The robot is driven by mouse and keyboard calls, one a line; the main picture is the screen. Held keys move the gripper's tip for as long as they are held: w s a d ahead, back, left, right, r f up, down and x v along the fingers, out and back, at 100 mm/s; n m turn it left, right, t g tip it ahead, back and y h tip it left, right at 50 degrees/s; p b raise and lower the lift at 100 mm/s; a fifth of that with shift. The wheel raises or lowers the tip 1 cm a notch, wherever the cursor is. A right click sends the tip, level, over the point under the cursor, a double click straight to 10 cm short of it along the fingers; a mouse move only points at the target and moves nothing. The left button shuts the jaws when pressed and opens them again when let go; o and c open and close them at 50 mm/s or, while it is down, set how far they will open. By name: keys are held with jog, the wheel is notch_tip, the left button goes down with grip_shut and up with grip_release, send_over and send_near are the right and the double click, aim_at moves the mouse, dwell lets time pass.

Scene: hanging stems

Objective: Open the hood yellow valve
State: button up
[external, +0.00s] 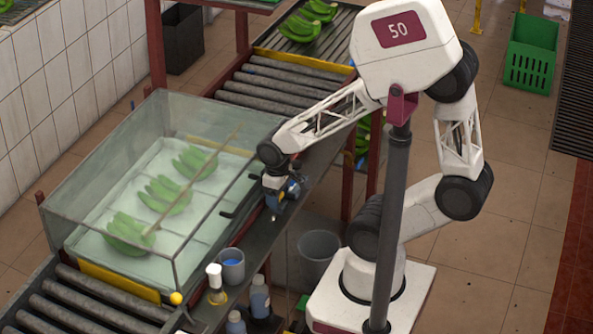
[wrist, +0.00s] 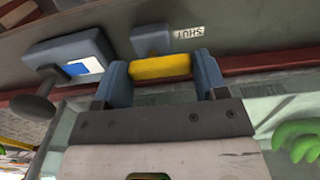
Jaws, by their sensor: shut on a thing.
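In the wrist view the yellow valve handle (wrist: 160,67) is a short yellow bar in front of a blue-grey block (wrist: 152,40). The two blue-grey fingers of my gripper (wrist: 162,72) stand on either side of the bar and are shut on it. A label reading "SHUT" (wrist: 189,33) appears upside down just right of the block. In the external view my gripper (external: 280,193) is at the dark ledge along the right side of the glass tank.
A glass hood or tank (external: 150,200) holds green bananas in pale water. A box with a dark round knob (wrist: 65,65) is left of the handle. Bottles (external: 259,297) and a cup (external: 231,266) stand on the ledge. A yellow ball knob (external: 176,298) is at the tank's near corner.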

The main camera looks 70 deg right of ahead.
jog(key=shift+w+m, duration=0.1)
jog(key=shift+m, duration=1.4)
jog(key=o, duration=0.9)
jog(key=shift+o, duration=0.2)
jog(key=shift+r, duration=3.95)
